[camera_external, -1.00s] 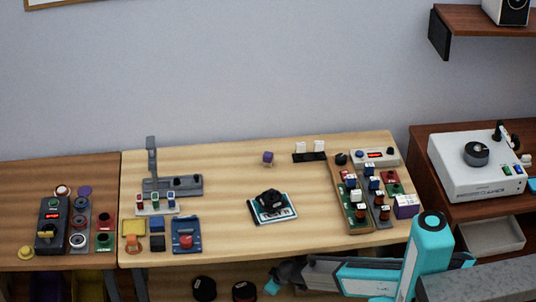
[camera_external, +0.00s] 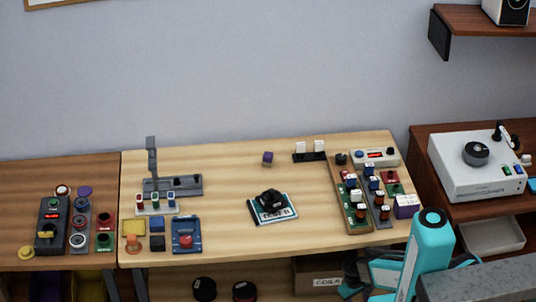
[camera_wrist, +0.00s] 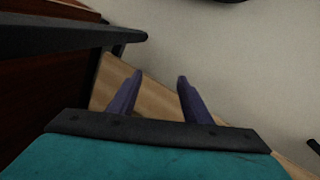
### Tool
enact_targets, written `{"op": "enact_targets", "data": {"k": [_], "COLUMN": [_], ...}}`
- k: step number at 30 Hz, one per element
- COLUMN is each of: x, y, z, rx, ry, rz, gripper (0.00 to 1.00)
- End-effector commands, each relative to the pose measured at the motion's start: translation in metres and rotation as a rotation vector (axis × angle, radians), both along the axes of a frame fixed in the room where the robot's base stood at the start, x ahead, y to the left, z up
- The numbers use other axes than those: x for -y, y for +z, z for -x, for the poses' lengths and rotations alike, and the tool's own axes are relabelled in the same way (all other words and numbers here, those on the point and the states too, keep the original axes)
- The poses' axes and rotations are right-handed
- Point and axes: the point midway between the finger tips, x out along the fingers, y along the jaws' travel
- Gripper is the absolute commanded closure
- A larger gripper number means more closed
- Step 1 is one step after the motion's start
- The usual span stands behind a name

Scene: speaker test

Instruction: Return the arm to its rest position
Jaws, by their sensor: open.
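My arm (camera_external: 430,245), teal, stands at the lower right in the external view, in front of the light wood table. It is folded low, with teal and dark parts close to the upright link, partly cut off by the frame's bottom edge. I cannot clearly make out the gripper there. In the wrist view my gripper (camera_wrist: 158,80) shows two purple fingers spread apart with nothing between them. It is open and empty.
The table (camera_external: 225,235) holds several switch, button and knob panels and a black knob on a teal-edged pad (camera_external: 271,207). A cardboard box (camera_external: 318,275) sits below. A brown shelf unit with a white device (camera_external: 475,168) stands right. The wrist view shows a dark bar (camera_wrist: 70,37) at left.

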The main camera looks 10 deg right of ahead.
Motion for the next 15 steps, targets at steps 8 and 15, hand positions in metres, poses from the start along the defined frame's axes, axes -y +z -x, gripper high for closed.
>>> {"op": "enact_targets", "data": {"k": [8,15], "x": [0.070,0.108], "y": [-0.005,-0.002], "z": [0.069,0.131], "rx": [-0.182,-0.336], "ry": [-0.172,-0.308], "rz": [0.002,-0.028], "gripper": [0.55,0.55]}}
